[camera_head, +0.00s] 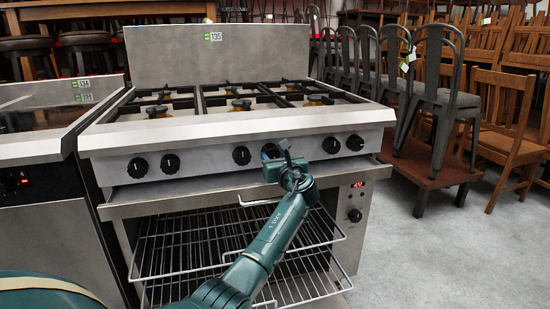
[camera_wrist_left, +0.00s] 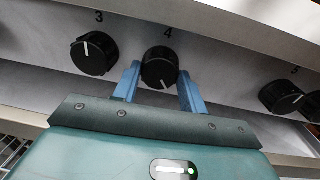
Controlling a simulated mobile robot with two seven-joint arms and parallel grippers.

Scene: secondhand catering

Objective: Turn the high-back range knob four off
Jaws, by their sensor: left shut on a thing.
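The high-back range (camera_head: 235,131) stands in front of me with a row of black knobs along its front panel. Knob four shows in the left wrist view (camera_wrist_left: 159,62) under the printed number 4. Its white mark is at the lower edge of its face, pointing downward. My left gripper (camera_head: 276,158) is at this knob in the head view and mostly hides it. In the left wrist view, its two blue fingers (camera_wrist_left: 160,78) are on either side of the knob, shut on it. My right gripper is in neither view.
Knob three (camera_wrist_left: 94,54) is to the left and knob five (camera_wrist_left: 281,97) to the right. Below, the oven is open with wire racks (camera_head: 200,246) sticking out. Stacked chairs (camera_head: 440,100) stand to the right, with bare floor (camera_head: 420,250) before them.

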